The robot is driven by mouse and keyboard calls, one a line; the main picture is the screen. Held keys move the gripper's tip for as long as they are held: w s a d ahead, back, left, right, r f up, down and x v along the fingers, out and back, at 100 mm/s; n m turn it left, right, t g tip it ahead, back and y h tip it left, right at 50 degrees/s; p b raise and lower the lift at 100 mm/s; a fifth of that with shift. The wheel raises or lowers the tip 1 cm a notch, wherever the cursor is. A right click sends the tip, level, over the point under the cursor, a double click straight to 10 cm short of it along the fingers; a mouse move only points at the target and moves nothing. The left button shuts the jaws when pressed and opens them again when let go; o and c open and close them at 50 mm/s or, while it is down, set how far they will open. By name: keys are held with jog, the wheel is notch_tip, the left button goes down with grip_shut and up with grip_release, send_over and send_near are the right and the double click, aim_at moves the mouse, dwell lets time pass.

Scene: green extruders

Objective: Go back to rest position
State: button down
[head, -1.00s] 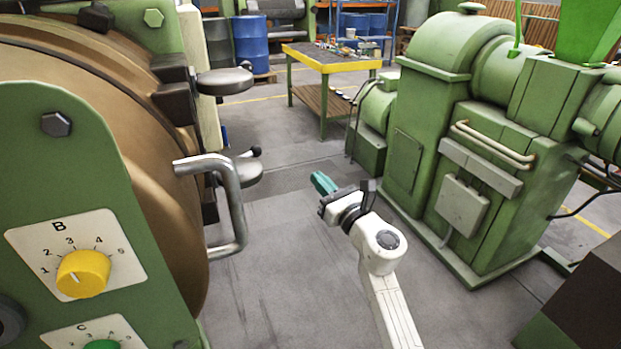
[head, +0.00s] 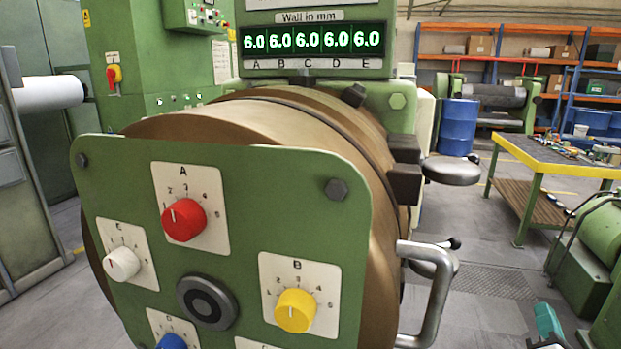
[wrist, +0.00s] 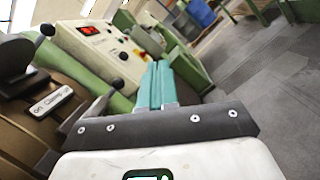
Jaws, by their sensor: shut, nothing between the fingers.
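My gripper (head: 548,322) shows at the bottom right of the head view, right of the metal handle on the green machine. Only its teal fingers and a bit of the dark mount are in the picture; the rest of my arm is cut off. In the wrist view my gripper (wrist: 157,75) has its two teal fingers side by side, shut and empty. They point toward a green machine with a control panel (wrist: 105,45). I see nothing held.
The green machine's front plate (head: 240,190) carries red, white, yellow and blue knobs. Its bent metal handle (head: 440,290) sticks out at the right. A workbench (head: 560,155) and a blue barrel (head: 458,127) stand behind. Grey floor (head: 480,240) lies open between.

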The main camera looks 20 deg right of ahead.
jog(key=s+a+f+m+g+y, duration=0.3)
jog(key=s+a+f+m+g, duration=0.15)
jog(key=f+m, duration=0.45)
jog(key=s+a+f+m+g+y, duration=0.2)
jog(key=s+a+f+m+g, duration=0.25)
jog(key=f+m, duration=0.35)
jog(key=s+a+f+m+g+y, duration=0.2)
jog(key=s+a+f+g+y, duration=0.1)
jog(key=a, duration=0.5)
jog(key=s+a+f+m+g+y, duration=0.1)
jog(key=s+a+f+g+y, duration=0.2)
jog(key=s+a, duration=0.4)
jog(key=shift+s+a+f+m+y, duration=0.4)
jog(key=shift+a+f+y, duration=0.2)
jog(key=shift+a+f, duration=0.35)
jog(key=shift+r, duration=0.1)
